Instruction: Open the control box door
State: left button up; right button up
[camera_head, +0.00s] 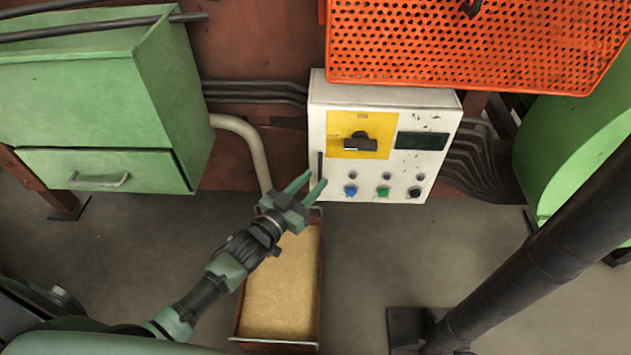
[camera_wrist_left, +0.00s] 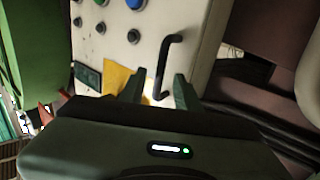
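The white control box (camera_head: 400,105) stands at the centre of the head view, its door closed. Its front has a yellow panel (camera_head: 340,125) with a black switch marked ON, a dark display and several buttons. A dark vertical bar handle (camera_head: 320,166) runs along the door's left edge. My left gripper (camera_head: 316,178) is open, its green fingers at the lower end of the handle. In the left wrist view the handle (camera_wrist_left: 166,62) appears between the two open fingers (camera_wrist_left: 159,74). I cannot tell whether they touch it. My right gripper is not in view.
An orange perforated panel (camera_head: 470,45) overhangs the box. A green cabinet (camera_head: 95,110) with a drawer is at left. A sand-coloured tray (camera_head: 280,290) lies below the gripper. A thick dark pole (camera_head: 540,255) crosses the lower right. Cables run behind the box.

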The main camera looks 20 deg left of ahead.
pick_arm(q)
jog(key=shift+w+d, duration=0.15)
jog(key=shift+w, duration=0.4)
jog(key=shift+c, duration=0.3)
grip_shut()
dwell(0.8)
